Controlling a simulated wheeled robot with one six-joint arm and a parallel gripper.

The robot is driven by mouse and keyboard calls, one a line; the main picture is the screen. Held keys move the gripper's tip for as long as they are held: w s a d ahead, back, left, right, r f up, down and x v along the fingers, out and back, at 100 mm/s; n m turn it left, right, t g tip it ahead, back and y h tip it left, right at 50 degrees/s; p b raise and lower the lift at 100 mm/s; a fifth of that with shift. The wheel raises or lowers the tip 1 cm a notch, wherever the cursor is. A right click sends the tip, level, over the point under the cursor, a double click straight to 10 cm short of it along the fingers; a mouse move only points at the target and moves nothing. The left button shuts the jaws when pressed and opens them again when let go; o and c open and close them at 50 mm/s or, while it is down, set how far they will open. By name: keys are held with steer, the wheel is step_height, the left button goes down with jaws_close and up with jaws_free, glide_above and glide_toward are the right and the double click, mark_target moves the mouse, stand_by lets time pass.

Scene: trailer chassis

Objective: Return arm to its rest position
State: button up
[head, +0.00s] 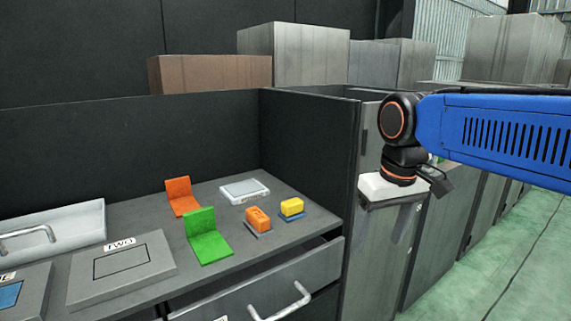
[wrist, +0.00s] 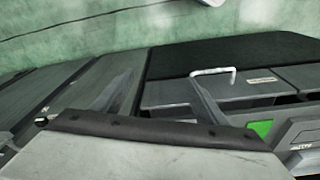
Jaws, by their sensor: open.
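My blue arm (head: 500,135) reaches in from the right edge of the head view, with a black and orange wrist joint at its end. My gripper (head: 392,222) hangs below that joint, fingers down, in front of the grey cabinets right of the workbench. In the wrist view my gripper (wrist: 160,92) shows two grey fingers spread wide apart, with nothing between them. It is open and empty, apart from all the objects on the bench.
The grey bench (head: 150,210) holds an orange bracket (head: 181,197), a green bracket (head: 207,238), orange (head: 257,219) and yellow (head: 292,207) blocks, and a pale tray (head: 244,190). A dark partition (head: 308,145) stands between bench and gripper. A drawer (head: 265,290) juts out in front. Green floor lies right.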

steer(key=s+d+f+m+t, duration=0.3)
steer(key=s+d+f, duration=0.6)
steer(key=s+f, duration=0.3)
steer(key=shift+d+f, duration=0.35)
steer(key=shift+f, duration=0.45)
steer(key=shift+s, duration=0.1)
